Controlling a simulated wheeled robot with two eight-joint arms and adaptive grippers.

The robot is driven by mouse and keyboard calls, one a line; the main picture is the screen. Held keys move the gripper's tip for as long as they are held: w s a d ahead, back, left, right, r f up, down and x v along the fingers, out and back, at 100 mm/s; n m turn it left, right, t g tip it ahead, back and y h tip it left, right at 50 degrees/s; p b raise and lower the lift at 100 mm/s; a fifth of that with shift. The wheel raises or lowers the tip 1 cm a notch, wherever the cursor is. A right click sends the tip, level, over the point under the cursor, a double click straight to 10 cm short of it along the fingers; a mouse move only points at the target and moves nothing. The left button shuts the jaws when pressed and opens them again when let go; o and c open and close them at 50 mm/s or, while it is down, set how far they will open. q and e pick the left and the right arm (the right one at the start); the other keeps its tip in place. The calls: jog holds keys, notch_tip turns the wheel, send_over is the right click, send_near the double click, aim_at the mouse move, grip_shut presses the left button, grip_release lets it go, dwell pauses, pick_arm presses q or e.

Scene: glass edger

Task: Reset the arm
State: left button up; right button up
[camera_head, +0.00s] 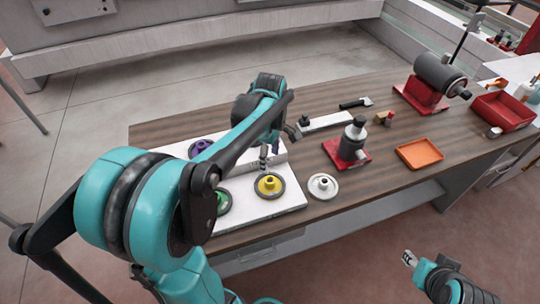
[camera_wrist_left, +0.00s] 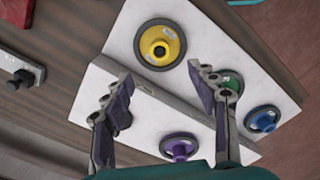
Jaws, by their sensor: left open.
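My left arm reaches in from the left over the wooden table. My left gripper (camera_head: 264,154) hangs above the white stepped board (camera_head: 288,205), partly hidden by its own arm. In the left wrist view the left gripper (camera_wrist_left: 160,85) is open, with nothing between its fingers. The board there carries a yellow disc (camera_wrist_left: 160,44), a green disc (camera_wrist_left: 230,82), a blue disc (camera_wrist_left: 262,119) and a purple disc (camera_wrist_left: 180,147). In the head view the blue disc is not visible. My right gripper (camera_head: 409,257) is low at the right, off the table's front edge; its finger opening is unclear.
A white disc (camera_head: 323,186) lies right of the board. Beyond it are a red-based machine (camera_head: 348,149), an orange tray (camera_head: 419,153), a larger red-based motor (camera_head: 437,80) and a red bin (camera_head: 502,110). A black-handled tool (camera_head: 356,103) lies toward the back.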

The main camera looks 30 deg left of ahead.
pick_arm(q)
jog(key=shift+r, duration=0.3)
jog(key=shift+s+d, duration=0.1)
jog(key=s+d+f+m+t+b, duration=0.3)
jog(key=s+d+m, duration=0.2)
jog(key=m, duration=0.4)
jog(key=s+d+f+m+t+b, duration=0.2)
jog(key=s+d+m+t+b, duration=0.1)
jog(key=m, duration=0.7)
jog(key=s+d+t, duration=0.1)
jog(key=s+d, duration=0.1)
jog(key=s, duration=0.1)
jog(key=shift+d+f, duration=0.2)
jog(key=shift+f, duration=0.2)
